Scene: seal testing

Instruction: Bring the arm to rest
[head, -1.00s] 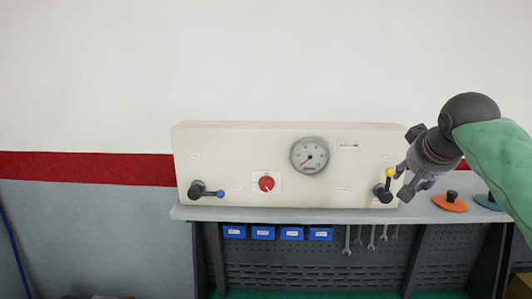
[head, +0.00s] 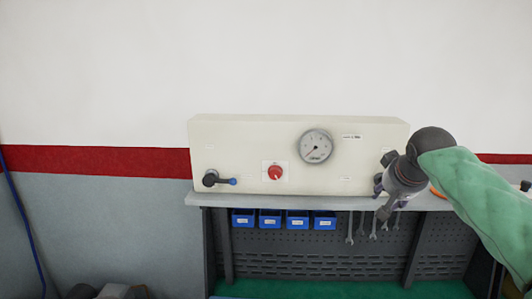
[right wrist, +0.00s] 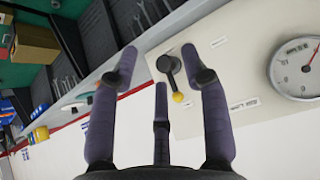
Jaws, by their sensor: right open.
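My right gripper (head: 380,199) is open, in front of the lower right corner of the cream test panel (head: 235,135). In the right wrist view its fingers (right wrist: 160,62) are spread apart, with nothing held. The black lever with a yellow ball (right wrist: 178,97) shows between the fingers, on the panel, its ball pointing away from the shelf. Whether a finger touches it I cannot tell. In the head view the gripper hides this lever. The panel also carries a gauge (head: 316,147), a red knob (head: 275,172) and a blue-tipped lever (head: 220,180). My left gripper is not in view.
The panel stands on a grey shelf (head: 290,202). Blue bins (head: 270,219) and several wrenches (head: 374,228) hang below it. An orange disc (head: 437,190) lies to the right, partly hidden by my arm. The wall above is clear.

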